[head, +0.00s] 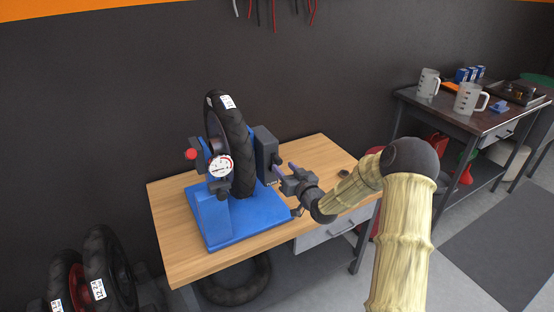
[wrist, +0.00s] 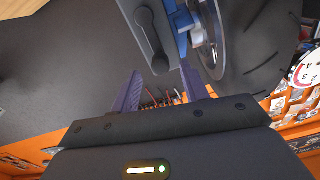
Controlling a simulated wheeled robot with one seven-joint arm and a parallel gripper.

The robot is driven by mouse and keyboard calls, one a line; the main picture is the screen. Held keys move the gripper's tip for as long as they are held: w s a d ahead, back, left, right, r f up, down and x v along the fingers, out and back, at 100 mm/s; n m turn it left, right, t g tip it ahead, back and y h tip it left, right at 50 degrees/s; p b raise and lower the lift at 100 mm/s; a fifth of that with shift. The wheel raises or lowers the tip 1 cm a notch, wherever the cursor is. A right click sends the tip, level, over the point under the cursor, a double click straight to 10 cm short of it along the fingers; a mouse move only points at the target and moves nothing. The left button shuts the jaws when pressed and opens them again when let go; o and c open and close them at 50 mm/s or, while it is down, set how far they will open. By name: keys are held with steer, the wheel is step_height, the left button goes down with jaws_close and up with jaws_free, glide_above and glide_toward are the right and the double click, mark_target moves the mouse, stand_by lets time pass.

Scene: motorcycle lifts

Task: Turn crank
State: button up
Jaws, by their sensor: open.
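The blue machine (head: 235,222) stands on a wooden bench and holds a black tyre (head: 232,140) upright. A dark grey housing (head: 265,147) sits on its right side. The dark grey crank (wrist: 150,35) shows in the wrist view as a flat arm with rounded ends; in the head view it is small and hard to make out beside the housing. My gripper (head: 286,169) is just right of the housing, its purple fingers pointing at it. In the wrist view my open gripper (wrist: 160,75) has one finger either side of the crank's lower end. I cannot tell whether they touch.
A round gauge (head: 220,166) and red knob (head: 191,154) are on the machine's left. The bench's right part (head: 325,155) is mostly clear. Spare tyres (head: 100,262) stand at lower left. A dark table (head: 465,110) with white jugs is at right.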

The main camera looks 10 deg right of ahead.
mark_target(280, 163)
steer(key=x, duration=0.6)
steer(key=shift+p, duration=0.3)
jaws_close()
